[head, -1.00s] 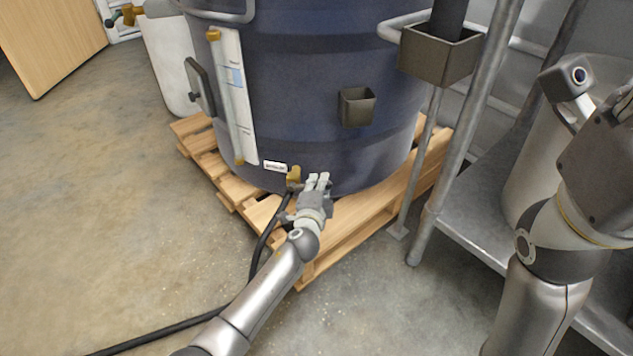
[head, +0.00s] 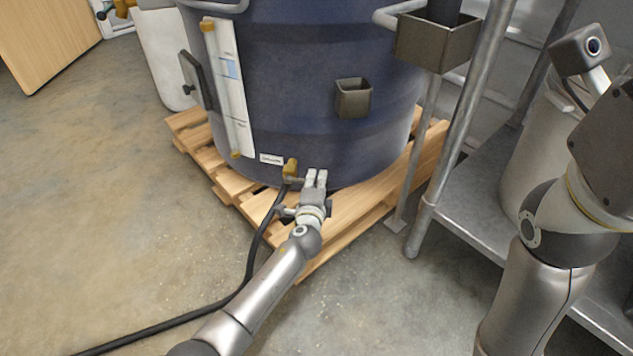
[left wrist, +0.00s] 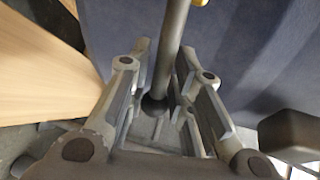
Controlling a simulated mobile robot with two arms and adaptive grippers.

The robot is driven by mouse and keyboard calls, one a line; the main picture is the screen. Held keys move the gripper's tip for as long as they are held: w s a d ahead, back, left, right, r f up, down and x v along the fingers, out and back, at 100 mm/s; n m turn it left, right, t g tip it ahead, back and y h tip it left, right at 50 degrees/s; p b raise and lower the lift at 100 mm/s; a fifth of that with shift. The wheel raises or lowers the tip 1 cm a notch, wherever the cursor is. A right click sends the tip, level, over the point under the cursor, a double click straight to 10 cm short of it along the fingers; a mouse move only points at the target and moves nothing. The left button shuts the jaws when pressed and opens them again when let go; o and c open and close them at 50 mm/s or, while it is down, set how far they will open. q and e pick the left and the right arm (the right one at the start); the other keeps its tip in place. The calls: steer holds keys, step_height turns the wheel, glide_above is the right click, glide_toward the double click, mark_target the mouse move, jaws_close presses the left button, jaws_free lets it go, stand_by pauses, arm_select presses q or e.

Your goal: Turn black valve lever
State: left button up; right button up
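The lever shows in the left wrist view as a dark grey rod (left wrist: 173,45), running from the top edge down between my fingers to a dark round end near the palm. A sliver of brass (left wrist: 199,2) shows beside its top. In the head view the brass valve (head: 290,168) sits low on the blue tank (head: 290,90); the lever is hard to make out there. My left gripper (head: 316,180) is just right of the valve; the left wrist view shows its fingers (left wrist: 165,65) on both sides of the rod, with gaps along it. My right gripper is out of view.
A black hose (head: 250,270) runs from the valve down onto the floor. The tank stands on a wooden pallet (head: 350,215). A metal rack (head: 450,160) stands at the right, near my right arm. The floor at left is clear.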

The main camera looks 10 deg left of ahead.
arm_select(q)
steer(key=shift+o, duration=1)
steer(key=shift+f, duration=0.15)
steer(key=a+v, duration=0.1)
steer(key=v, duration=1.1)
steer(key=shift+d, duration=0.5)
